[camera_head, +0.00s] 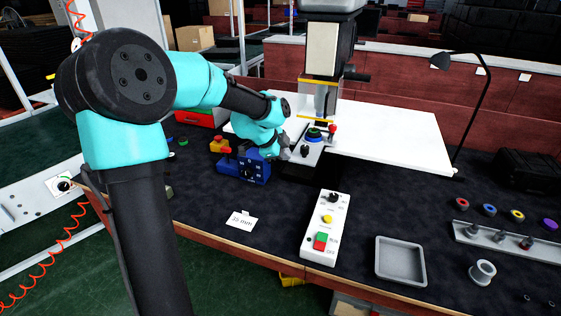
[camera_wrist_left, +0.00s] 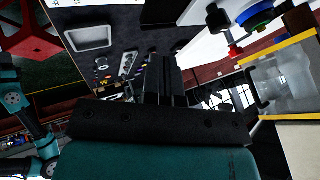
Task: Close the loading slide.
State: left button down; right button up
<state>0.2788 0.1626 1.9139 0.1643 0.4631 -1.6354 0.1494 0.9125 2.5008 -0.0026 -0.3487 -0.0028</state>
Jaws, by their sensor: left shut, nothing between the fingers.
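The loading slide (camera_head: 312,143) is a light narrow plate running from under the press head (camera_head: 322,55) toward the front. A black knob (camera_head: 304,150) stands at its near end. A blue and green round part (camera_head: 315,134) sits on it, with a red-topped knob (camera_head: 332,129) beside it. My left gripper (camera_head: 286,153) is shut and empty, just left of the black knob; whether they touch I cannot tell. In the left wrist view its dark fingers (camera_wrist_left: 163,75) are together, and the blue round part (camera_wrist_left: 255,14) shows at upper right. My right gripper is not in view.
A blue control box (camera_head: 243,167) and a yellow-red switch (camera_head: 220,146) stand left of the slide. A white button panel (camera_head: 325,228), a grey tray (camera_head: 400,261) and a rack (camera_head: 500,238) lie in front and right.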

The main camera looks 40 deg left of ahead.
aim_at(306, 173)
pick_arm(q)
jog(key=shift+w+d, duration=0.15)
jog(key=shift+w, duration=0.05)
jog(key=x, duration=1)
jog(key=shift+w+f, duration=0.1)
jog(key=shift+f, duration=0.05)
jog(key=shift+w+a, duration=0.25)
jog(key=shift+w, duration=0.35)
jog(key=shift+w+a, duration=0.25)
jog(key=shift+w, duration=0.3)
jog(key=shift+w+a, duration=0.2)
jog(key=shift+w, duration=0.4)
jog(key=shift+a, duration=0.1)
